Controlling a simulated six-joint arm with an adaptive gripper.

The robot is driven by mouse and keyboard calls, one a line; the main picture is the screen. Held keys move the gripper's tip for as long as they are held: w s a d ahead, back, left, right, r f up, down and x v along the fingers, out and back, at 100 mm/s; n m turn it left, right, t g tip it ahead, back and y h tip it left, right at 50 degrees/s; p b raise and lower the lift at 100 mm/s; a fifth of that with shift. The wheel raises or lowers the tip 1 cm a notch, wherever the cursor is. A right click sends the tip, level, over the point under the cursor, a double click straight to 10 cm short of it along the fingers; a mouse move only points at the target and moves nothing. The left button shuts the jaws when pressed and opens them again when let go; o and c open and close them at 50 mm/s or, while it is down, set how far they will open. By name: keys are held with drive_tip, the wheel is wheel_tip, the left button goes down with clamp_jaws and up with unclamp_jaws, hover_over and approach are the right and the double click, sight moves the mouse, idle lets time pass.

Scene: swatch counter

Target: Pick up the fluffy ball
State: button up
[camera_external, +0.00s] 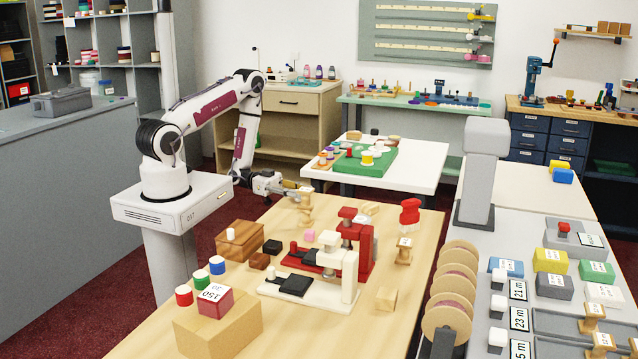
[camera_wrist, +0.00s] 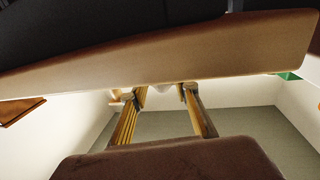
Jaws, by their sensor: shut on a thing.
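My gripper (camera_external: 298,193) is at the far left of the wooden table, at the top of a tan wooden spool-shaped piece (camera_external: 306,208). It looks shut on this piece, though the contact is small in the picture. I cannot make out a fluffy ball in either view. A small pink thing (camera_external: 309,235) lies on the table near the spool-shaped piece; it is too small to tell its texture.
Red (camera_external: 352,240) and white (camera_external: 340,272) presses stand close in front. A red-topped piece (camera_external: 409,212) and another wooden spool (camera_external: 404,251) stand to the right.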

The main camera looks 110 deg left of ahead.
drive_tip(key=shift+r, duration=0.2)
drive_tip(key=shift+r, duration=4.8)
